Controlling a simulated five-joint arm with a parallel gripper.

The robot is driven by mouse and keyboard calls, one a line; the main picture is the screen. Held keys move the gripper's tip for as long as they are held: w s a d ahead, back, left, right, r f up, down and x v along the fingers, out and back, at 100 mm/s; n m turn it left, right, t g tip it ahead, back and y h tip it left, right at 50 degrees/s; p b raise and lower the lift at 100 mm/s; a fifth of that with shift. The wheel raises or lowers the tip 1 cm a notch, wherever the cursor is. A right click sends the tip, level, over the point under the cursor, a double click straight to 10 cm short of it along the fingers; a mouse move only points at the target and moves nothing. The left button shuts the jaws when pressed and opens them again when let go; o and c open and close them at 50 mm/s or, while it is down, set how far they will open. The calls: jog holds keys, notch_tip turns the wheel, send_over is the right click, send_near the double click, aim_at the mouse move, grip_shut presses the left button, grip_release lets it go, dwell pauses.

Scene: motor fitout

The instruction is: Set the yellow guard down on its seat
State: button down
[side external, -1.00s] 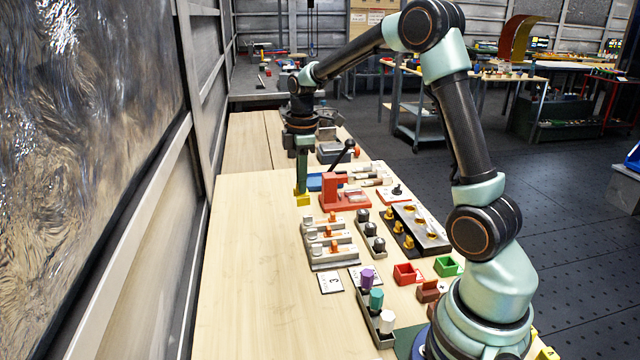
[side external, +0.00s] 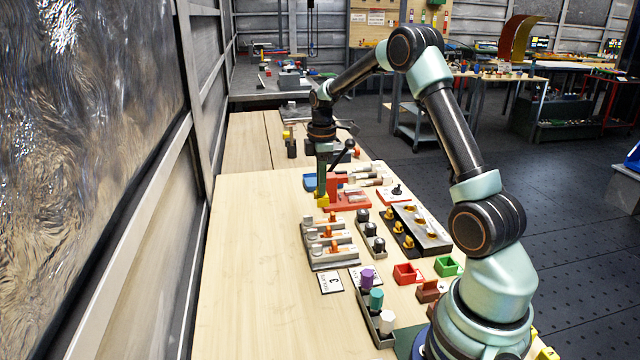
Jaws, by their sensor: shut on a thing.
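The yellow guard (side external: 322,201) is small in the side external view, at the lower end of my gripper (side external: 322,190). My gripper points down and is shut on the guard. The guard appears just above or beside the left end of the red fixture (side external: 350,200); I cannot tell whether it touches anything. In the picture, a row of grey stations with orange parts (side external: 328,245) lies just below the guard. Which spot is the guard's seat is not clear at this size.
A black-knobbed lever (side external: 349,145) stands close behind my gripper. A dark block with yellow parts (side external: 408,230) and small black-topped parts (side external: 372,235) lie to the right. Red (side external: 407,274) and green (side external: 447,266) bins are nearer. The table's left side (side external: 250,270) is clear.

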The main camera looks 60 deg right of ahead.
jog(key=shift+f, duration=2.5)
jog(key=shift+a+f, duration=0.1)
jog(key=shift+f, duration=1.35)
jog(key=c, duration=0.8)
grip_release()
jog(key=shift+r, duration=0.1)
notch_tip(320, 180, up, 11)
jog(key=shift+f, duration=0.1)
jog(key=shift+r, duration=0.55)
